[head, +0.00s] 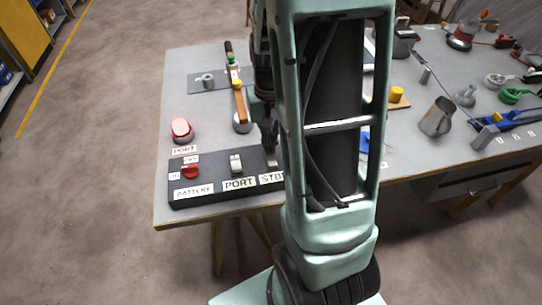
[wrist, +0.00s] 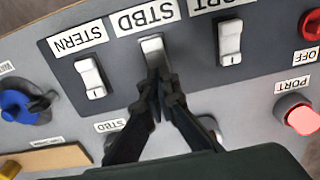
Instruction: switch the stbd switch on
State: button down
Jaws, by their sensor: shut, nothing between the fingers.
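The stbd switch (wrist: 152,46) is a white lever on a dark panel (wrist: 190,62), under an upside-down STBD label in the wrist view. My gripper (wrist: 157,76) is shut and empty, its fingertips at the lower end of this switch. They hide that end, so I cannot tell whether they touch it or which way it is set. In the head view my gripper (head: 270,150) points down at the panel (head: 208,200), with the stbd switch (head: 271,160) partly hidden behind it.
The white port switch (wrist: 230,42) and stern switch (wrist: 91,78) flank the stbd switch closely. A red battery knob (head: 190,172) is at the panel's left. A metal mug (head: 436,117) stands right of my arm.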

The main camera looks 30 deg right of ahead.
jog(key=shift+f+b, duration=0.35)
jog(key=shift+f, duration=0.15)
jog(key=shift+r+p, duration=2.85)
jog(key=shift+r, duration=0.75)
